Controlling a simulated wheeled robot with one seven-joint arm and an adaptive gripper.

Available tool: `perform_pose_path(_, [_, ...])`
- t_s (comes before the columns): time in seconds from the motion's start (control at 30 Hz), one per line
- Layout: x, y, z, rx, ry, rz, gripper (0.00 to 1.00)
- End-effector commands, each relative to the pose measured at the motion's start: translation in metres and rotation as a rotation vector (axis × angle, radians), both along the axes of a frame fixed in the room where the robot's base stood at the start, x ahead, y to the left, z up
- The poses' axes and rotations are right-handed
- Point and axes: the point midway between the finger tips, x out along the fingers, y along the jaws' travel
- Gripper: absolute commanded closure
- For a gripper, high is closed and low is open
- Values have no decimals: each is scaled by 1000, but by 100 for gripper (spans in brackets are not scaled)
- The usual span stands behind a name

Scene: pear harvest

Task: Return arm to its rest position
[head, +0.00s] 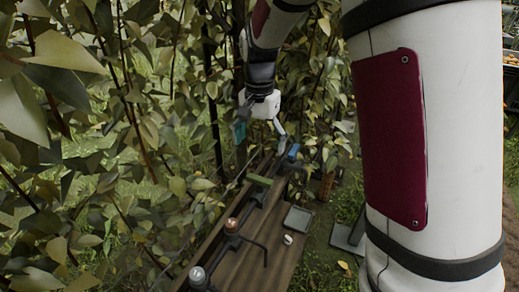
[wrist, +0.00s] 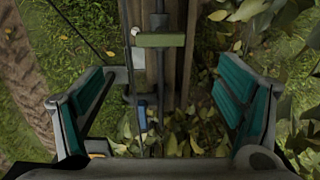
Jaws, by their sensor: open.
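My gripper (head: 262,132) hangs from my arm in the upper middle of the head view, in front of the leaves and above the far part of a wooden bench-like board. In the wrist view my gripper (wrist: 165,100) has its two teal-padded fingers spread wide at left and right. Nothing is held between them.
Dense leafy branches (head: 140,130) crowd the left and back. The wooden board (head: 240,265) carries pipes, a copper-coloured knob (head: 231,226) and a green handle (head: 260,181). A grey plate (head: 298,219) and a small white object (head: 288,239) lie at its right. Grass shows beyond.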

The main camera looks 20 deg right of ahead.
Motion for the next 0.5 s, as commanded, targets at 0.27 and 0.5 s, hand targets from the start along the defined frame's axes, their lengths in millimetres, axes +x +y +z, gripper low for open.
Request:
perform_pose_path(0.27, [0, 0, 1, 0, 0, 0, 13])
perform_pose_path(0.5, [-6, 0, 10, 5, -9, 13, 13])
